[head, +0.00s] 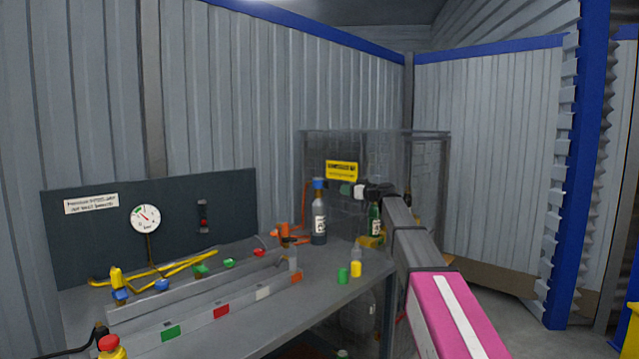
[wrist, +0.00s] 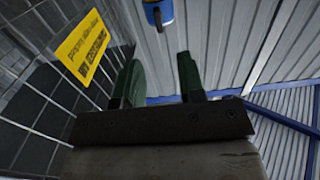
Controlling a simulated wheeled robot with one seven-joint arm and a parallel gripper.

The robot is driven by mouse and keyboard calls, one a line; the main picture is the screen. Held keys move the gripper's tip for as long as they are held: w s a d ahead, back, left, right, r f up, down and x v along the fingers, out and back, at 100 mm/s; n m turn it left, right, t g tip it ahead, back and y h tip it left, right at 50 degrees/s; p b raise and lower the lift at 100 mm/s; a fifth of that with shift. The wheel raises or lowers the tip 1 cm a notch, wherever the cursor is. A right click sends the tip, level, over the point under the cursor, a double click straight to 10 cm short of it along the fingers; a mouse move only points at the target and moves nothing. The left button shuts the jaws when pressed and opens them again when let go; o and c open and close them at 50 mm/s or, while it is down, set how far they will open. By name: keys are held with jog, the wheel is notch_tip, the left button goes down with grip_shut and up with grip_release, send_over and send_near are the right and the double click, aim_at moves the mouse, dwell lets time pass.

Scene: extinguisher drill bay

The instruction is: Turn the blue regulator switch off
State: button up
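Two small blue parts sit on the bench at the left in the head view, one (head: 121,296) below a yellow fitting and one (head: 162,285) on the grey rail. I cannot tell which of them is the blue regulator switch, or its setting. A tall bottle with a blue top (head: 319,184) stands at the back of the bench; a blue part (wrist: 158,12) at the top of the wrist view looks like this top. My gripper (head: 344,188) is near it, to its right, far from the rail. Its two green fingers (wrist: 160,68) are apart with nothing between them.
Green and red parts line the rail. A mesh cage with a yellow sign (head: 342,170) is behind my gripper.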

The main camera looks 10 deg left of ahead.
aim_at(326, 185)
jog(key=x, duration=0.4)
jog(key=r+x, duration=0.1)
jog(key=x, duration=0.2)
jog(key=r+x, duration=0.1)
jog(key=x, duration=0.3)
jog(key=shift+w+a, duration=0.2)
jog(key=shift+w, duration=0.2)
grip_shut()
